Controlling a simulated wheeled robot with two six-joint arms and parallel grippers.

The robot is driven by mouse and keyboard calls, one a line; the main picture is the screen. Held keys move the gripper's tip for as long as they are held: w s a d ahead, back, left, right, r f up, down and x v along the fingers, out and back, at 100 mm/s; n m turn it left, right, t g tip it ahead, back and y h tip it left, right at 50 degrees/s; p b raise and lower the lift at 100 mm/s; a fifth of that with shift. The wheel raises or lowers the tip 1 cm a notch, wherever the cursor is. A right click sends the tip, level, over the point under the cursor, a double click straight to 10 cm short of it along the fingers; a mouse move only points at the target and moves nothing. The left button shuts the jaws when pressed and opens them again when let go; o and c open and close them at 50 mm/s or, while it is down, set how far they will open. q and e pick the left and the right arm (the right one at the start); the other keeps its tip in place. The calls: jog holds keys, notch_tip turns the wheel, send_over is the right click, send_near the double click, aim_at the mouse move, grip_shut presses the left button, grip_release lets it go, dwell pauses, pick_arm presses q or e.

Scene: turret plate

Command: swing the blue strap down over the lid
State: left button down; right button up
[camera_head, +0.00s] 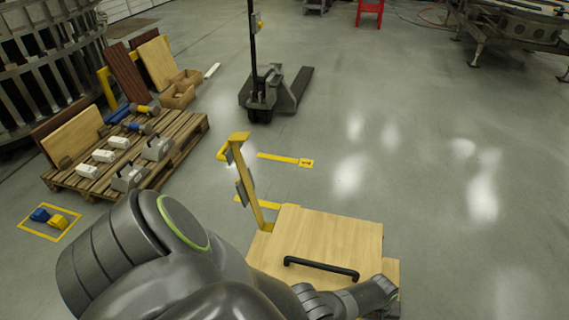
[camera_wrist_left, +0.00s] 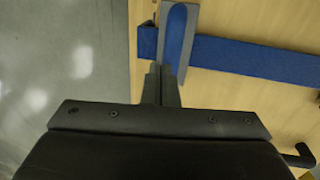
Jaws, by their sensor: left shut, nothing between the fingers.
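In the head view a wooden box lid (camera_head: 335,237) with a black bar handle (camera_head: 322,268) is at bottom centre. The handle's end also shows in the left wrist view (camera_wrist_left: 300,158). The strap is hidden in the head view. My left gripper (camera_wrist_left: 163,72) is shut and empty, its tips right by the grey plate; contact is unclear. My right gripper is out of view.
A yellow upright bar (camera_head: 247,185) with grey fittings stands at the box's left side. A pallet (camera_head: 185,150) with several blocks and tools is at left. A pallet jack (camera_head: 275,92) stands behind. Floor to the right is clear.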

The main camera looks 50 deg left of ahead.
pick_arm(q)
jog(key=b+x, duration=0.2)
jog(key=shift+d+f, duration=0.15)
jog(key=shift+f, duration=0.1)
jog(key=shift+s+f, duration=0.1)
jog(key=shift+s, duration=0.05)
jog(key=shift+s+f+b, duration=0.15)
jog(key=shift+s+b, duration=0.05)
jog(key=shift+b, duration=0.1)
jog(key=shift+w+d+f, duration=0.15)
jog(key=shift+w+f, duration=0.1)
jog(key=shift+f, duration=0.1)
jog(key=shift+w, duration=0.2)
jog(key=shift+r+p, duration=0.35)
notch_tip(320, 180, up, 14)
jog(key=w+d+p, duration=0.1)
jog(key=d+p, duration=0.1)
jog(key=p, duration=0.5)
jog(key=shift+w+d+f+p, duration=0.15)
jog(key=shift+w+d+p, duration=0.15)
jog(key=shift+p, duration=0.1)
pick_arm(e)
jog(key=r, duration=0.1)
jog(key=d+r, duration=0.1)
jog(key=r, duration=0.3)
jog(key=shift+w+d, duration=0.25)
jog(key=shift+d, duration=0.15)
